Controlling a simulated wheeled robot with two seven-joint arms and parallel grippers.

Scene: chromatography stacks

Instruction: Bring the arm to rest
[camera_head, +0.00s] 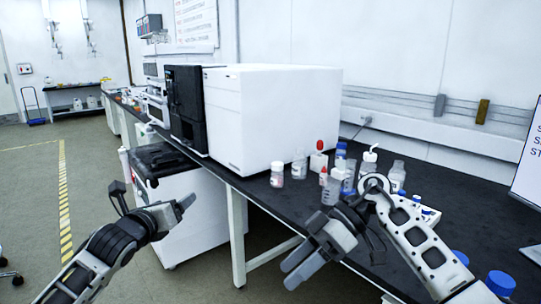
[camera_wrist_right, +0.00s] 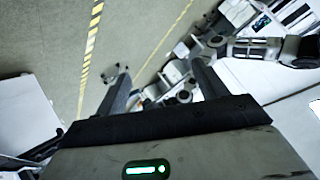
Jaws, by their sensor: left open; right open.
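My left gripper (camera_head: 187,202) is in front of the bench, over the white cabinet under the bench in the picture. It is open and holds nothing that I can see. My right gripper (camera_head: 290,273) hangs near the bench's front edge, its fingers pointing down and to the left. Nothing is between the fingers.
The black bench (camera_head: 262,192) carries a large white instrument (camera_head: 280,115) with a black module (camera_head: 186,108). Several bottles, one red-capped (camera_head: 319,160), stand near my right arm. Blue caps (camera_head: 500,283) show at lower right.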

